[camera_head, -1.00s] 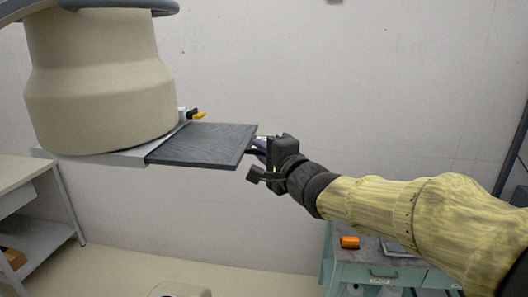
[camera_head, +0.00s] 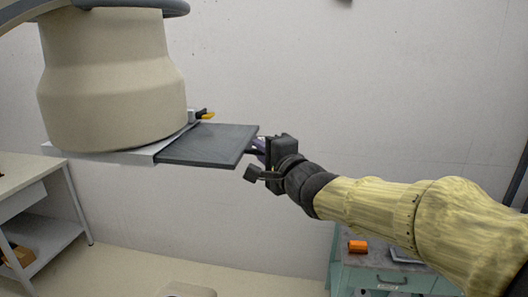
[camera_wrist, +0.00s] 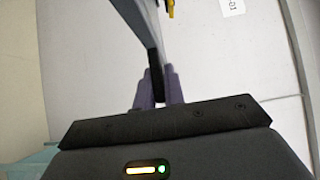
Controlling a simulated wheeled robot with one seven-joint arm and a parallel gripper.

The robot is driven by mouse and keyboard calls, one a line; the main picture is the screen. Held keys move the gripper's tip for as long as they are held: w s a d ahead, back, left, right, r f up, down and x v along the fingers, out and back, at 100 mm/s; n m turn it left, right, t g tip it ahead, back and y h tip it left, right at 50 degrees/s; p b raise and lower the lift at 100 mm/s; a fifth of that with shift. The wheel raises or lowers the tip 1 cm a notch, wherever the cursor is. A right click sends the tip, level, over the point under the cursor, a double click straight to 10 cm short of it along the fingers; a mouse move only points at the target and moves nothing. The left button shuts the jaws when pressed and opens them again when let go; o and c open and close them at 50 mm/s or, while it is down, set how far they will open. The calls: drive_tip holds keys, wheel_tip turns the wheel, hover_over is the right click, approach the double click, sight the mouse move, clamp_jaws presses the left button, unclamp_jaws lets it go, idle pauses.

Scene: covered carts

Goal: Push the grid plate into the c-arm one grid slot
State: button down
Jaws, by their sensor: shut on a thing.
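The dark grey grid plate (camera_head: 208,146) is a flat slab. Its left end lies inside the light metal grid slot (camera_head: 110,157) under the beige c-arm housing (camera_head: 112,85), and its right part sticks out. A yellow-tipped latch (camera_head: 207,115) stands at the slot's far edge. My gripper (camera_head: 255,147) is shut on the plate's outer right edge. In the wrist view my gripper's purple fingers (camera_wrist: 158,88) pinch the plate's dark edge; the plate (camera_wrist: 147,35) runs up from them, seen nearly edge-on. The plate's inner end is hidden.
A white shelf bench (camera_head: 25,172) is at the left. A plain wall stands behind. The space under the plate is open.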

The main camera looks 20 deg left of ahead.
sight(194, 143)
drive_tip(key=shift+s+a+r+b, duration=0.1)
drive_tip(key=shift+s+a+b, duration=0.35)
drive_tip(key=shift+a+b, duration=1)
drive_tip(key=shift+s+a+f+b, duration=0.1)
drive_tip(key=shift+s+a+b, duration=0.5)
drive_tip(key=shift+a, duration=1.6)
drive_tip(key=shift+s+a+r+b, duration=0.1)
drive_tip(key=shift+s+a+b, duration=0.2)
drive_tip(key=shift+a+b, duration=1.25)
idle(0.5)
drive_tip(key=shift+s+a+p, duration=0.25)
drive_tip(key=shift+a+p, duration=0.6)
drive_tip(key=shift+a, duration=0.4)
drive_tip(key=shift+s+a+p, duration=0.25)
drive_tip(key=shift+a+p, duration=0.55)
drive_tip(key=shift+a, duration=0.45)
